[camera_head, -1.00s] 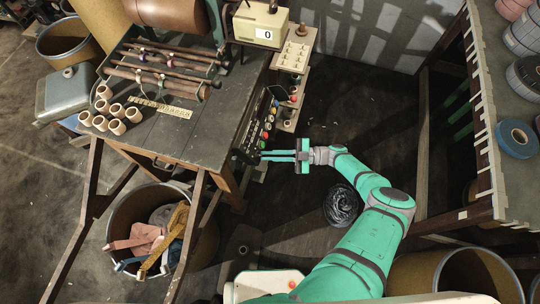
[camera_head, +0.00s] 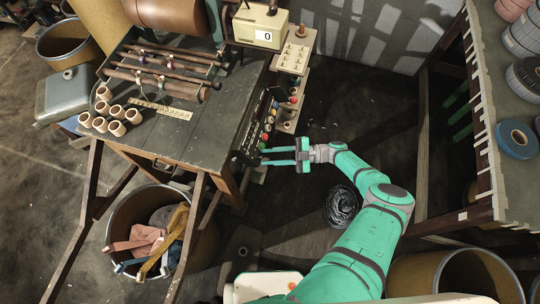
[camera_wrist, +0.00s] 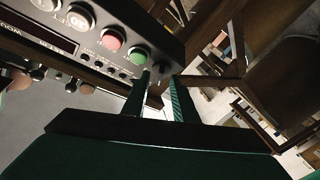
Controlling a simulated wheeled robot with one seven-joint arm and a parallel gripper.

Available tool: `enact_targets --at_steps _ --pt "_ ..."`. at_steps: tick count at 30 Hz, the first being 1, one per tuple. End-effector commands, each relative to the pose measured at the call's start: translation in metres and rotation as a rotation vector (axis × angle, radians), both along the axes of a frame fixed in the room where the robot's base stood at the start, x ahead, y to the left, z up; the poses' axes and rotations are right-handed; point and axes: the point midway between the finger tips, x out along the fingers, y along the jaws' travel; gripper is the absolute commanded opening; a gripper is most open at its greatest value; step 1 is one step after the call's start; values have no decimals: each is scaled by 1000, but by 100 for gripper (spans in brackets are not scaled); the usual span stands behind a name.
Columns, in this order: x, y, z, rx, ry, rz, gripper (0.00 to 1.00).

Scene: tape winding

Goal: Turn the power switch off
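The control panel (camera_head: 250,135) is a dark box on the right edge of the workbench, with coloured buttons. The wrist view shows its face (camera_wrist: 60,42) with a red button (camera_wrist: 112,40), a green button (camera_wrist: 137,55) and a dark round knob (camera_wrist: 159,66) at the end of the row. I cannot read which control is the power switch. My gripper (camera_head: 262,156) points left at the near end of the panel, its two fingers apart and empty. In the wrist view my fingertips (camera_wrist: 161,76) lie on either side of the dark knob; contact is unclear.
A second table (camera_head: 515,190) with tape rolls is at right. A black coil (camera_head: 341,205) lies on the floor under my arm.

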Motion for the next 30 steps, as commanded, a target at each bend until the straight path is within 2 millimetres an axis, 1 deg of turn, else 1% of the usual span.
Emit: enact_targets --at_steps 5,8,11,17,22,30 --pt "0 0 0 0 1 0 26" --pt "1 -5 0 0 1 -1 26" --pt "1 -18 -1 -1 1 -2 26" --pt "3 -56 -1 -3 0 -3 26" --pt "3 -82 -1 -3 1 -1 26" --pt "3 -103 0 0 0 -4 26"
